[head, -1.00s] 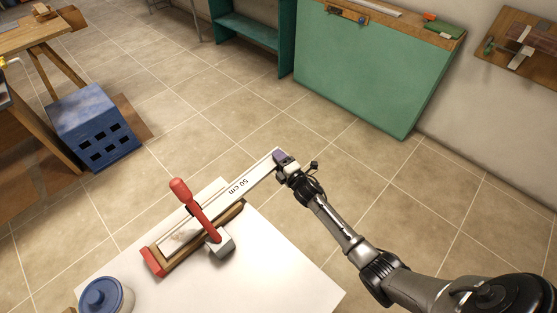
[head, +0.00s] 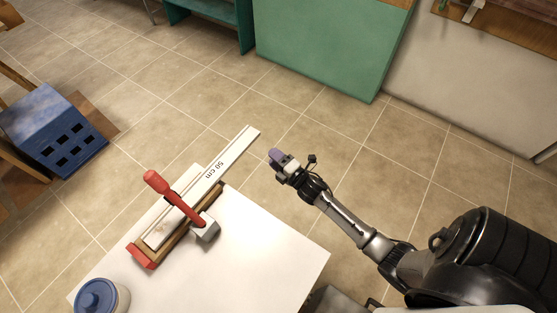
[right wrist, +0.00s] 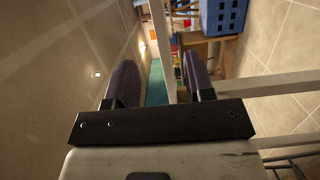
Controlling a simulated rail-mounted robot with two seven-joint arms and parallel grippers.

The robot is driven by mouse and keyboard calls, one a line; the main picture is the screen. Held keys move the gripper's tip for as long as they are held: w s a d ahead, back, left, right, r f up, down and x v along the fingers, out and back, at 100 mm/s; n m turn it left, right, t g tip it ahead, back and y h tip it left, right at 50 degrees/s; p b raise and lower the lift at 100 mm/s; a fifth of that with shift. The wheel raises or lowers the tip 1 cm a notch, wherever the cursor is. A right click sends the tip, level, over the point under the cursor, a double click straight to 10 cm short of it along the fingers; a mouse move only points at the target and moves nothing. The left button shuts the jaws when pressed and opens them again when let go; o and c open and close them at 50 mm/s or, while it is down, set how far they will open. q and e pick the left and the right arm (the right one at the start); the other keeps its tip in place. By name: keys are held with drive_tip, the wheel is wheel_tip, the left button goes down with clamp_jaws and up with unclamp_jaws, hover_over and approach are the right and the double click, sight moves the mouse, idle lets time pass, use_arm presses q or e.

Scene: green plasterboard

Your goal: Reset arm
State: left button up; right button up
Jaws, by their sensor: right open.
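My right gripper (head: 276,157) is at the right end of the white table, past its far edge and over the floor. It is apart from the white 50 cm ruler (head: 228,160), whose free end juts past the table's edge to its left. In the right wrist view the two dark fingers of my right gripper (right wrist: 161,82) stand wide apart, with a pale bar showing between them farther off; I cannot tell whether it is the ruler. My left gripper is in neither view.
A blue-lidded jar (head: 98,297) stands at the near left. A blue crate (head: 52,125) and green board (head: 330,45) are beyond open floor.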

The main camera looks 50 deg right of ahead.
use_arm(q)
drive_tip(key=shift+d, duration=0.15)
use_arm(e)
drive_tip(key=shift+s, duration=0.8)
